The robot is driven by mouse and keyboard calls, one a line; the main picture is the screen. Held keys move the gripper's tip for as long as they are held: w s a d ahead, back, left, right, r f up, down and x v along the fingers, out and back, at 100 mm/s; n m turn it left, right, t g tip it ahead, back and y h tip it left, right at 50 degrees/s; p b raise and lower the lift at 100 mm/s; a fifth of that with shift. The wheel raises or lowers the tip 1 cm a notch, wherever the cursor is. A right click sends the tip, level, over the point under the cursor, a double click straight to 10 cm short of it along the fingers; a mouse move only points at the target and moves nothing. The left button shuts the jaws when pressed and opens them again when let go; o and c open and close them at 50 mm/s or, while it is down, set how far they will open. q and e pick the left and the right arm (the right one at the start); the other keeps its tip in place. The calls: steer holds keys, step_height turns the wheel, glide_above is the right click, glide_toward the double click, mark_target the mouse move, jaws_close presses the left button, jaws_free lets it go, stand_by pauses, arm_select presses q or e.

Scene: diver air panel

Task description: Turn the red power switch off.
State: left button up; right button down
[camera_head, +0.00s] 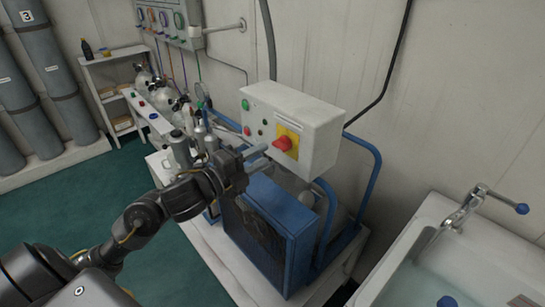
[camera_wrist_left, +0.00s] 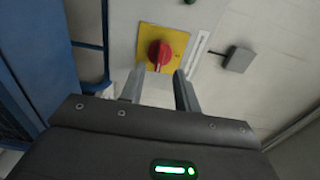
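The red power switch (camera_head: 283,143) is a rotary knob on a yellow plate (camera_head: 293,131), on the front of a white control box (camera_head: 313,122). In the left wrist view the red knob (camera_wrist_left: 159,53) sits on its yellow plate (camera_wrist_left: 147,34), just beyond my fingertips. My left gripper (camera_head: 258,156) is in front of the box, a little left of and below the knob. In the left wrist view its two fingers (camera_wrist_left: 158,72) are apart with nothing between them, one pointing toward each side of the knob. I cannot tell whether they touch it. My right gripper is not in view.
The box stands above a blue compressor (camera_head: 275,228) with blue tube rails (camera_head: 374,180). A green button (camera_head: 245,104) is on the same box face. A water-filled sink with a tap (camera_head: 462,209) is at right. Cylinders (camera_head: 48,85) stand at far left. Green floor at left is clear.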

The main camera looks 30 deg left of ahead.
mark_target(277, 147)
arm_select(q)
steer(key=shift+p+x, duration=0.3)
steer(key=shift+x, duration=2.05)
jaws_close()
